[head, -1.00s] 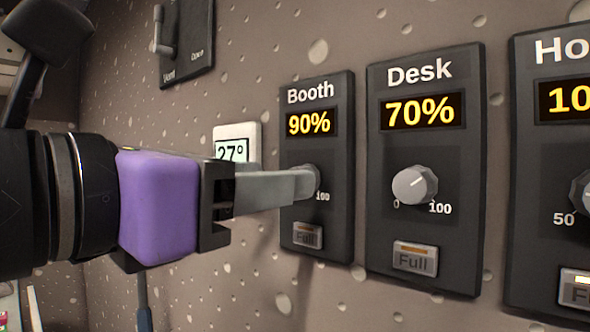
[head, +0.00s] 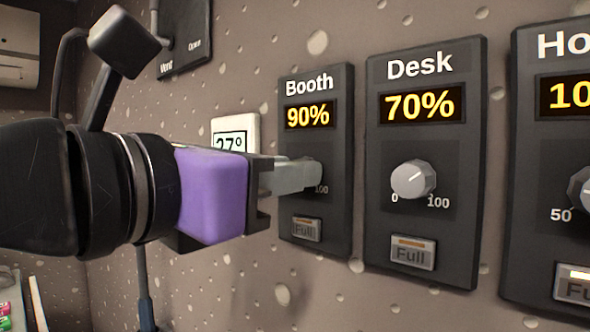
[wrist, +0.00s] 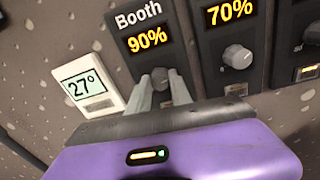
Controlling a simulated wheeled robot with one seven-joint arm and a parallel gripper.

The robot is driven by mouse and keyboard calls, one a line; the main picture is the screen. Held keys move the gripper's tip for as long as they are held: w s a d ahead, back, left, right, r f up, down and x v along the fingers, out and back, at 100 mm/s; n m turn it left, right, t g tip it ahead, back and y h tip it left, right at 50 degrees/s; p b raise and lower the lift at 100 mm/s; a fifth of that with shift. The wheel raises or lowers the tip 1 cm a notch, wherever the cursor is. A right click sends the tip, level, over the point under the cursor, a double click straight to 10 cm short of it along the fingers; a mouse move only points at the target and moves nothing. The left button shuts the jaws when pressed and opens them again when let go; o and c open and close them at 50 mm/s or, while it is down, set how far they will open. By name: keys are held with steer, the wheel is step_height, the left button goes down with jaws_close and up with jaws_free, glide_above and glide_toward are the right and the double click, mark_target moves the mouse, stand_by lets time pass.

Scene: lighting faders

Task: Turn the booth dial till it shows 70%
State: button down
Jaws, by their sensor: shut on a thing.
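The Booth panel (head: 318,220) is dark, and its display (head: 310,116) reads 90%. My gripper (head: 312,176) reaches its fingers to the booth dial, which they mostly hide in the head view. In the wrist view the grey booth dial (wrist: 160,76) sits between the two fingertips of my gripper (wrist: 161,86), which are shut on it. The Booth panel's Full button (head: 307,230) is below the dial.
The Desk panel (head: 424,265), reading 70%, is close on the right with its own knob (head: 413,180). A third panel (head: 535,220) is cut off at the right edge. A white thermostat (head: 235,133) showing 27° is left of the Booth panel. A Vent lever panel (head: 186,45) is above left.

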steer(key=shift+n, duration=0.3)
steer(key=n, duration=1.3)
steer(key=n+g+p, duration=0.1)
steer(key=n, duration=0.5)
steer(key=shift+w+a+n+h, duration=0.2)
steer(key=shift+a+n+h, duration=0.1)
stand_by(0.3)
steer(key=shift+f, duration=0.1)
steer(key=c, duration=1.2)
jaws_free()
steer(key=shift+o, duration=0.2)
steer(key=shift+s, duration=0.1)
